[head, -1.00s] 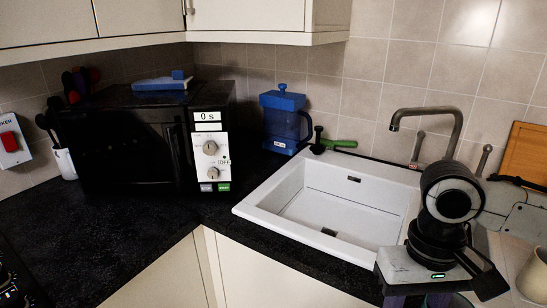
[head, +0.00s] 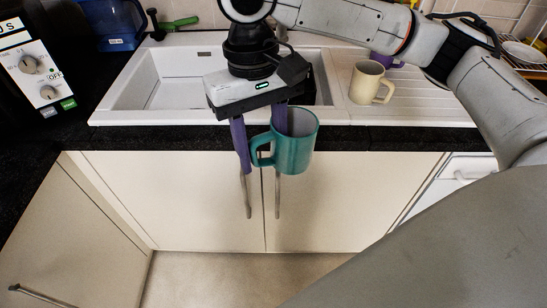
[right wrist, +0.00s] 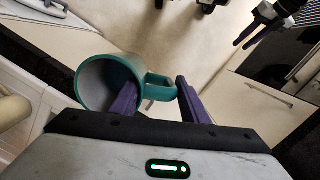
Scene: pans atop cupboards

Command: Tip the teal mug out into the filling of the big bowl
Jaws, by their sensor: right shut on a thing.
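The teal mug (head: 298,150) hangs upright in the head view, in front of the counter edge, held by my right gripper (head: 261,150). In the right wrist view the teal mug (right wrist: 84,75) shows its open mouth. One purple finger reaches into the mouth and the other is outside by the handle, so the jaws are shut on the mug's handle side. The mug's contents cannot be made out. My left gripper (right wrist: 250,34) shows small at the top right of the right wrist view, well away from the mug; its jaw gap is unclear. I see no big bowl.
A white sink (head: 170,80) is set in the black counter, with a cream mug (head: 368,84) on its drainer. A microwave (head: 30,65) and blue jug (head: 113,22) stand at the left. Cupboard doors (head: 180,200) are below; the floor in front is clear.

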